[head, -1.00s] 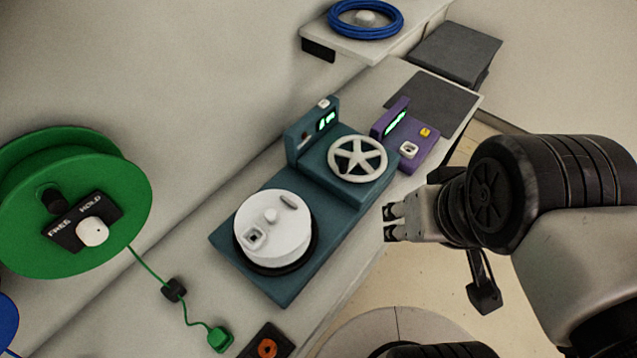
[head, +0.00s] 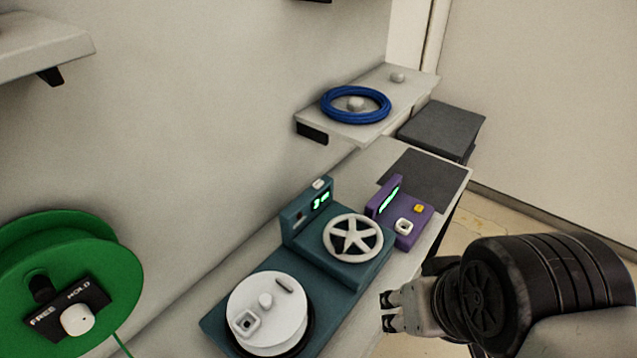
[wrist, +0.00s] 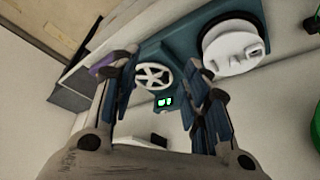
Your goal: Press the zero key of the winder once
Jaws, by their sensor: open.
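The teal winder (head: 330,262) stands on the bench, with a white spoked handwheel (head: 353,238) and a white drum (head: 267,313). Its upright panel has a lit green display (head: 321,201). A small white key (head: 319,183) sits on top of that panel; its marking is too small to read. My gripper (head: 388,312) is open and empty, right of the winder in the head view and apart from it. In the wrist view, the handwheel (wrist: 153,76) and display (wrist: 164,102) show between the open fingers (wrist: 160,68); I cannot make out the key there.
A purple device (head: 404,222) with a yellow and a white button stands beyond the winder. A green reel (head: 60,275) is at left. A blue coil (head: 356,104) lies on a shelf at the back. The dark mat (head: 430,175) is bare.

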